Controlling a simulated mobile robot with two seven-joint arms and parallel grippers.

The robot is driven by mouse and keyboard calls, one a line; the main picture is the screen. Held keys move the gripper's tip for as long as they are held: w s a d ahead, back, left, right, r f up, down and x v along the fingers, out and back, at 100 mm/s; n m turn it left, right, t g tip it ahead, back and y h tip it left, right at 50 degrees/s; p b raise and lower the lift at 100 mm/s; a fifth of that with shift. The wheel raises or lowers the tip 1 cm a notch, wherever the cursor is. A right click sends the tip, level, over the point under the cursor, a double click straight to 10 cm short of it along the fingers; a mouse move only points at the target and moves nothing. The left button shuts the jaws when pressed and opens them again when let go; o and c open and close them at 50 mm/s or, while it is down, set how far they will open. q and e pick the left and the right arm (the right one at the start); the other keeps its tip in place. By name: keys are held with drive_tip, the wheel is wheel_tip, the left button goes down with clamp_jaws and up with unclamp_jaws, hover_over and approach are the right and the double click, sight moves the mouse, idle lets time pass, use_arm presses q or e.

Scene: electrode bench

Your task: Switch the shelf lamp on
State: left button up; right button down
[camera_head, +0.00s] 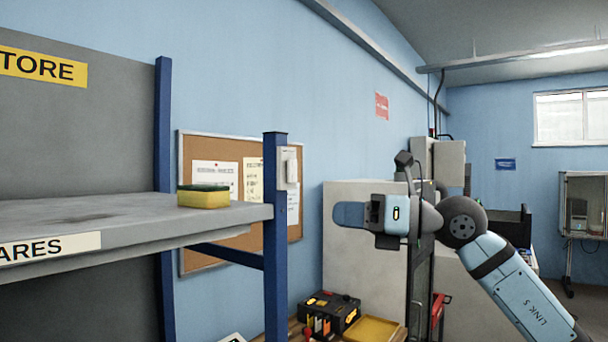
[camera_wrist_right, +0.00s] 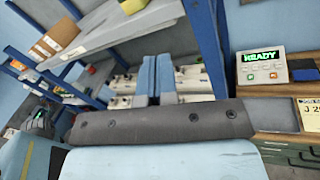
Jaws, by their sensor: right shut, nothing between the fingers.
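A small white switch box (camera_head: 288,168) is fixed high on the blue front post (camera_head: 276,230) of the shelf rack. Whether its switch is on or off is too small to tell. I cannot make out the lamp itself or any glow from it. My right gripper (camera_head: 337,214) is to the right of the post and lower than the box, pointing left, apart from both in the picture. Its fingers are shut and empty, and they show side by side in the right wrist view (camera_wrist_right: 155,62). My left gripper is not in view.
A yellow and green sponge (camera_head: 203,199) sits at the right end of the grey shelf (camera_head: 120,214). A cork board (camera_head: 221,260) hangs behind. A black toolbox (camera_head: 331,308) and yellow tray (camera_head: 372,329) stand below. The wrist view shows a box reading READY (camera_wrist_right: 262,66).

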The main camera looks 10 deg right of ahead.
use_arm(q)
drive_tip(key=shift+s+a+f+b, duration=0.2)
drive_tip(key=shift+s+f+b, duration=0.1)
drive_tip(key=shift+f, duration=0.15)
use_arm(e)
drive_tip(key=s+d+r+t+h, duration=0.2)
drive_tip(key=d+r+t+h, duration=0.1)
drive_tip(key=r, duration=0.5)
drive_tip(key=shift+d+t+h, duration=0.4)
drive_tip(key=shift+d, duration=0.3)
drive_tip(key=shift+a+r, duration=0.1)
